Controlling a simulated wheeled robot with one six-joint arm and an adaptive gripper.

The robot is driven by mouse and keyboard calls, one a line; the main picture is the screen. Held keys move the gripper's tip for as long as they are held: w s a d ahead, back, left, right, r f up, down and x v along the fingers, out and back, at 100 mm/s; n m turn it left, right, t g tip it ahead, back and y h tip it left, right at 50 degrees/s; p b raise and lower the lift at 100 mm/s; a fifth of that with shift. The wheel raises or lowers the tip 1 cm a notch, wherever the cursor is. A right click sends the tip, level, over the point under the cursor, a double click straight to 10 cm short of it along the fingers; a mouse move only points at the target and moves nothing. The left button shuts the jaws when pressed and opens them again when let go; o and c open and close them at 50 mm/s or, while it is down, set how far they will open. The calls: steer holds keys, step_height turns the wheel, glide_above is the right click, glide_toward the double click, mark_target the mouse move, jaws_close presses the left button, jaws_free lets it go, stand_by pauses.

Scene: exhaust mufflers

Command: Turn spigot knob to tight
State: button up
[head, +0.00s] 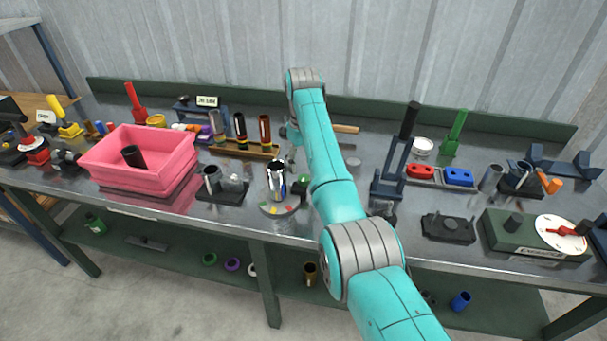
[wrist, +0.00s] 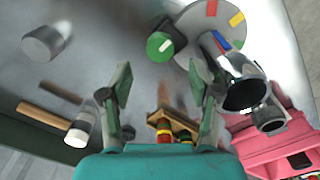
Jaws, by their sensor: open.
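A red pointer knob (head: 565,231) sits on a white dial (head: 551,241) at the far right. The dial is on a green box (head: 505,240) that also carries a short black spigot (head: 514,222). The lettering on the box and dial is too small to read surely. My gripper (head: 289,152) is far to the left of the box, over the middle of the bench and partly hidden by my arm. In the wrist view my gripper (wrist: 160,72) is open, with nothing between its fingers. The box and knob do not show there.
A chrome tube (head: 276,178) stands on a round plate with coloured marks, beside a green knob (wrist: 160,46). A pink bin (head: 140,177) is at the left. A tall dark-blue stand (head: 388,180) and a black fixture (head: 448,229) lie between my gripper and the green box.

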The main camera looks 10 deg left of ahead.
mark_target(303, 177)
steer(key=shift+f, duration=2.55)
steer(key=c, duration=1.2)
